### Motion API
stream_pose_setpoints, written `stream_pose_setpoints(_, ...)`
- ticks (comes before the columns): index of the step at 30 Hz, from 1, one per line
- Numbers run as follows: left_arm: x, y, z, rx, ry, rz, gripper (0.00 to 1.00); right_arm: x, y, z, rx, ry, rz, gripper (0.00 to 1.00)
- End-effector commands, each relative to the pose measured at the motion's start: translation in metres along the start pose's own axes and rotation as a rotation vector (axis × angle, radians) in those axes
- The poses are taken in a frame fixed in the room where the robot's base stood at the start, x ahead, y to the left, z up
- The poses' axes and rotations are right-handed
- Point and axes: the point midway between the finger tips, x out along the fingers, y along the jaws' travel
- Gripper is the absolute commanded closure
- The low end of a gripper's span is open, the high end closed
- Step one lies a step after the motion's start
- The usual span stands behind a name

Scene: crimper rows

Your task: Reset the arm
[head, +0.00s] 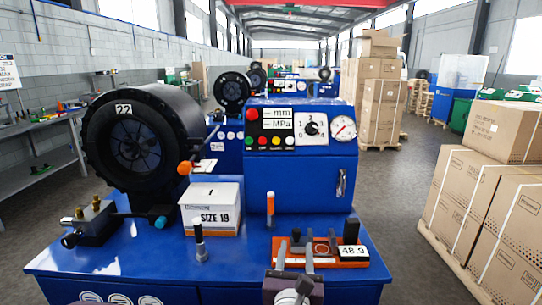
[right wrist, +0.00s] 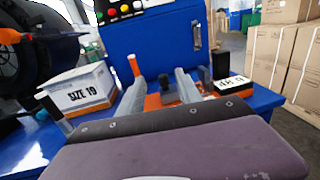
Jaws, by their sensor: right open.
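My right gripper (head: 296,250) comes in from the bottom edge of the head view, over the front of the blue bench. Its two grey fingers are apart with nothing between them. The gauge is partly hidden by the fingers there. Whether the fingers touch anything cannot be told.
A blue crimper console (head: 300,180) stands behind, with a black round crimping head (head: 150,140) at left. A SIZE 19 box (head: 211,207), an orange-topped post (head: 270,209), a dark-topped post (head: 200,243) and a valve block (head: 90,222) stand on the bench (head: 130,262). Cartons (head: 495,215) stand right.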

Motion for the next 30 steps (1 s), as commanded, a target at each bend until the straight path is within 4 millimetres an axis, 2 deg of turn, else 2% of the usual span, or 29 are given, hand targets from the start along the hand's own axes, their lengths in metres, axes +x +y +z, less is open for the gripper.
stream_pose_setpoints(5,0.0,0.0,0.0,0.0,0.0,0.0,0.68,0.017,-0.056,-0.002,0.016,0.013,-0.154,0.58)
stream_pose_setpoints(11,0.0,0.0,0.0,0.0,0.0,0.0,0.68,0.017,-0.147,-0.026,0.096,0.104,-0.434,0.58)
stream_pose_setpoints(14,0.0,0.0,0.0,0.0,0.0,0.0,0.68,-0.001,-0.207,-0.054,0.205,0.192,-0.651,0.58)
stream_pose_setpoints(16,0.0,0.0,0.0,0.0,0.0,0.0,0.68,-0.03,-0.252,-0.084,0.339,0.271,-0.853,0.58)
stream_pose_setpoints(17,0.0,0.0,0.0,0.0,0.0,0.0,0.68,-0.047,-0.268,-0.1,0.416,0.307,-0.952,0.58)
stream_pose_setpoints(18,0.0,0.0,0.0,0.0,0.0,0.0,0.68,-0.073,-0.284,-0.122,0.541,0.352,-1.09,0.58)
stream_pose_setpoints(19,0.0,0.0,0.0,0.0,0.0,0.0,0.68,-0.094,-0.291,-0.139,0.647,0.381,-1.195,0.58)
stream_pose_setpoints(21,0.0,0.0,0.0,0.0,0.0,0.0,0.68,-0.137,-0.289,-0.175,0.918,0.424,-1.425,0.58)
stream_pose_setpoints(24,0.0,0.0,0.0,0.0,0.0,0.0,0.68,-0.172,-0.261,-0.209,1.274,0.426,-1.668,0.58)
stream_pose_setpoints(27,0.0,0.0,0.0,0.0,0.0,0.0,0.68,-0.182,-0.224,-0.228,1.588,0.387,-1.834,0.58)
stream_pose_setpoints(30,0.0,0.0,0.0,0.0,0.0,0.0,0.68,-0.179,-0.186,-0.237,1.863,0.33,-1.949,0.58)
